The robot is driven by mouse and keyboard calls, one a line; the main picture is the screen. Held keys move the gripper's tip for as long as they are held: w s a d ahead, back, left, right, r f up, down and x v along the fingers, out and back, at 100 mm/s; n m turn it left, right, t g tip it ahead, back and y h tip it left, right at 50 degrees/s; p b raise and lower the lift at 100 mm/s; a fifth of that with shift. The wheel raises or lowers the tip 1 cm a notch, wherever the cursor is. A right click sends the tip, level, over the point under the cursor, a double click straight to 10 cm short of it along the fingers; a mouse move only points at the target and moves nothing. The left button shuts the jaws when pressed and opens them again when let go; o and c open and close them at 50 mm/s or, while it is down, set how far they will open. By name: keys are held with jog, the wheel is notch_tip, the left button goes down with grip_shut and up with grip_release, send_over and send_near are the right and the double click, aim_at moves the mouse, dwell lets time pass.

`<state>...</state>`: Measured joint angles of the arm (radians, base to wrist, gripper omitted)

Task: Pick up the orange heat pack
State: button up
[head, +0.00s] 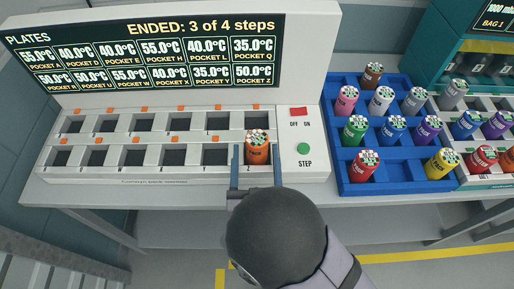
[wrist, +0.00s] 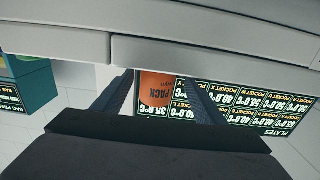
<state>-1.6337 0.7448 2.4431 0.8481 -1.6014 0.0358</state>
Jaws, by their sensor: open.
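The orange heat pack (head: 257,153) stands upright in the rightmost front pocket of the white plate unit, at the label Z. My gripper (head: 256,160) is open, with one finger on the left side of the pack and one on the right. I cannot tell whether either finger touches it. In the wrist view the orange pack (wrist: 154,92), with the word PACK upside down, shows between the two dark fingers (wrist: 160,88). Its lower part is hidden in the pocket.
The white plate unit (head: 110,177) has several empty pockets. Its display (head: 150,60) reads "ENDED: 3 of 4 steps". A green STEP button (head: 303,148) and a red switch (head: 298,111) lie right of the pack. A blue tray (head: 390,183) of colored packs stands further right.

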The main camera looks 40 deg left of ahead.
aim_at(256, 133)
jog(key=shift+x, duration=0.8)
jog(key=shift+w+a+r+p, duration=0.15)
jog(key=shift+w+p, duration=0.15)
jog(key=shift+p, duration=0.25)
jog(key=p+x, duration=0.2)
jog(key=x, duration=0.2)
jog(key=shift+w+a+f, duration=0.1)
jog(key=shift+w+f, duration=0.1)
jog(key=c, duration=1.4)
jog(key=shift+r, duration=0.2)
jog(key=shift+r+b, duration=0.7)
jog(key=shift+r, duration=4.15)
